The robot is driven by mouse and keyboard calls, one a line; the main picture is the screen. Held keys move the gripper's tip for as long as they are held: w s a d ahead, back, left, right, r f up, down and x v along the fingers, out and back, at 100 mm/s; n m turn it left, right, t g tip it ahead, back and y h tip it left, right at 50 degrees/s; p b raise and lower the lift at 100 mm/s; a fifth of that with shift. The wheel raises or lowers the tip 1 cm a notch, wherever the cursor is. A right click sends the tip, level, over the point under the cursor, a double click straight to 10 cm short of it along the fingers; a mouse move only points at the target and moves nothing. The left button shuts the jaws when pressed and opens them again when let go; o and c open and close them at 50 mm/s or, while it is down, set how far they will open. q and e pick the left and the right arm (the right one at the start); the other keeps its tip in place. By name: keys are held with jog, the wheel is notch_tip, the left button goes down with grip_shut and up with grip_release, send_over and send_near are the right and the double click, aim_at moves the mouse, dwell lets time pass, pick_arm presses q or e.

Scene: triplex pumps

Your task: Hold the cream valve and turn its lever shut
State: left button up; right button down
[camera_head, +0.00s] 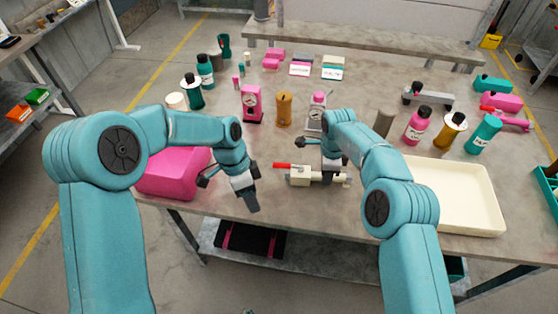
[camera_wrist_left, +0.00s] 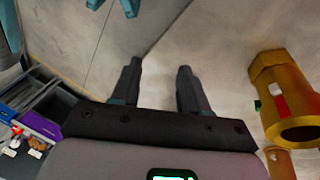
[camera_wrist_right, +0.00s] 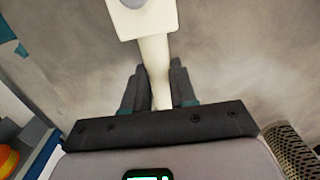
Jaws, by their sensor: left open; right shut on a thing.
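The cream valve (camera_head: 301,180) lies near the front edge of the workbench. Its red lever (camera_head: 283,166) sticks out to the left from the top of its body. My right gripper (camera_head: 329,178) is shut on the valve's right-hand pipe part. In the right wrist view the cream valve (camera_wrist_right: 155,50) runs down between the fingers of the right gripper (camera_wrist_right: 154,88); the lever does not show there. My left gripper (camera_head: 252,205) is open and empty, to the left of the valve and apart from the lever. The left wrist view shows its fingers (camera_wrist_left: 158,85) spread with nothing between them.
A pink case (camera_head: 170,182) stands at the bench's left front, beside my left arm. A cream tray (camera_head: 488,225) lies at the right front. A pink gauge pump (camera_head: 252,105) and an amber bottle (camera_head: 284,110) stand behind the valve. Bare bench lies around the lever.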

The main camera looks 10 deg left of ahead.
aim_at(281, 164)
pick_arm(q)
jog(key=w+r+m+t+h, duration=0.1)
jog(key=w+r+m+t, duration=0.35)
jog(key=w+r, duration=0.6)
jog(key=x, duration=0.7)
jog(key=d+x, duration=0.1)
jog(key=x, duration=0.3)
jog(key=shift+s+f, duration=0.1)
jog(key=shift+s, duration=0.15)
grip_shut()
